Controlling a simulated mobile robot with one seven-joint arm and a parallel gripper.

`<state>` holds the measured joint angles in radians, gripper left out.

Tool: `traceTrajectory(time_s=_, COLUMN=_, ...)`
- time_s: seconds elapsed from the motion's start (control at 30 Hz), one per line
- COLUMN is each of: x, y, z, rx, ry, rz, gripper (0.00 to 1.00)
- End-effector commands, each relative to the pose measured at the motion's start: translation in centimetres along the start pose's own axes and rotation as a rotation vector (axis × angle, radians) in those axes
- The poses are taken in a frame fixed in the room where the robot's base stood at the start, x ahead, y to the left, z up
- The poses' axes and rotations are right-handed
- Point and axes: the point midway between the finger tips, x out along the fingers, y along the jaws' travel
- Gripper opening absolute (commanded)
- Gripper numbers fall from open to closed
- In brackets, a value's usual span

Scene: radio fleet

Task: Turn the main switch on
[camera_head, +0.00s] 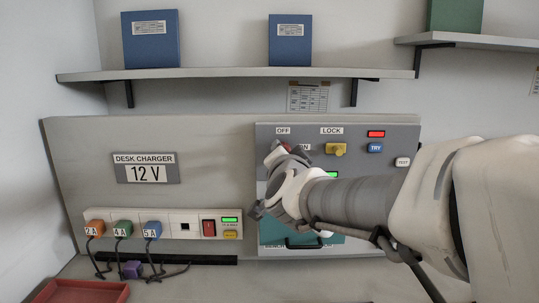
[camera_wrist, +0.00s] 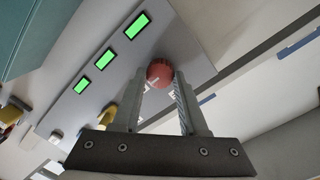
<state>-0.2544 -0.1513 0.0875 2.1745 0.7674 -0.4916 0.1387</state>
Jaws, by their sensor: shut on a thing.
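The main switch is a red round knob (camera_wrist: 159,73) on the grey panel (camera_head: 400,135). In the wrist view it sits between the two fingertips of my gripper (camera_wrist: 163,82), which is shut on it. In the head view only a bit of the red knob (camera_head: 286,147) shows behind my gripper (camera_head: 277,155). An OFF label (camera_head: 283,131) is above the knob and a partly hidden ON label (camera_head: 304,147) is to its right.
A yellow LOCK key (camera_head: 336,149), a red lamp (camera_head: 376,134), a blue TRY button (camera_head: 375,147) and a TEST button (camera_head: 402,161) are on the same panel. A charger strip (camera_head: 185,215) with coloured plugs is at left. A red tray (camera_head: 85,291) lies lower left.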

Motion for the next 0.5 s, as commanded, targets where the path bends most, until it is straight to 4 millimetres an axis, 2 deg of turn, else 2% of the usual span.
traceTrajectory(time_s=0.07, x=0.00, y=-0.03, z=-0.03, rx=0.000, ry=0.000, rz=0.000, gripper=0.00)
traceTrajectory(time_s=0.1, x=0.00, y=-0.03, z=-0.02, rx=0.000, ry=0.000, rz=0.000, gripper=0.48)
traceTrajectory(time_s=0.23, x=0.00, y=-0.02, z=-0.02, rx=0.000, ry=0.000, rz=0.000, gripper=0.71)
traceTrajectory(time_s=0.5, x=-0.02, y=-0.01, z=-0.01, rx=-0.001, ry=0.000, rz=0.000, gripper=0.73)
